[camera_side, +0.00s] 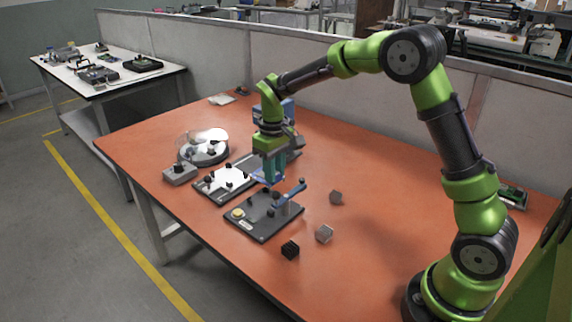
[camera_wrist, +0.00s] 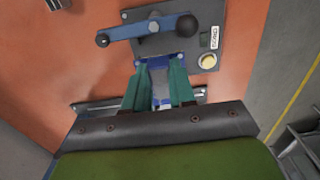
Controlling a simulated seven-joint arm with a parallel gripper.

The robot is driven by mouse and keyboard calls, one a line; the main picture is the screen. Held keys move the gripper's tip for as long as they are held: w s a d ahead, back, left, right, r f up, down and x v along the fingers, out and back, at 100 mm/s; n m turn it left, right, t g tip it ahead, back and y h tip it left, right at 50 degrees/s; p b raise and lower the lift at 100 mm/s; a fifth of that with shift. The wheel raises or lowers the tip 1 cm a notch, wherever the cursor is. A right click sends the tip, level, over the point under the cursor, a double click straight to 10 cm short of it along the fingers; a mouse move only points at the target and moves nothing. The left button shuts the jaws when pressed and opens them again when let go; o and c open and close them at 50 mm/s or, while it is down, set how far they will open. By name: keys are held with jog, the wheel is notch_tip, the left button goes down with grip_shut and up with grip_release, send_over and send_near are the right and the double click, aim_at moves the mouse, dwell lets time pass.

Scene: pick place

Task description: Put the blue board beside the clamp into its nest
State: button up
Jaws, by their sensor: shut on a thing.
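My gripper (camera_side: 270,177) has teal fingers pointing down and is shut on the blue board (camera_side: 260,176). The board's blue edge and corner holes also show between the fingertips in the wrist view (camera_wrist: 160,66); the fingers hide part of it. The clamp (camera_side: 290,193) has a blue lever arm with dark knobs and is mounted on a dark plate (camera_side: 258,222) with a yellow button. In the wrist view the clamp (camera_wrist: 152,29) lies just beyond the board. The board is close to the plate's far edge; I cannot tell whether they touch. I cannot make out the nest clearly.
A fixture with a white plate (camera_side: 215,183) lies left of the dark plate. A grey box with a knob (camera_side: 180,172) and a round dish (camera_side: 204,150) stand farther left. The table's right side is mostly clear.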

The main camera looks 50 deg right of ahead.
jog(key=shift+f, duration=3.1)
jog(key=shift+f, duration=0.8)
jog(key=o, duration=1)
jog(key=shift+c, duration=0.2)
jog(key=shift+c, duration=0.3)
jog(key=c, duration=0.3)
jog(key=shift+r, duration=0.1)
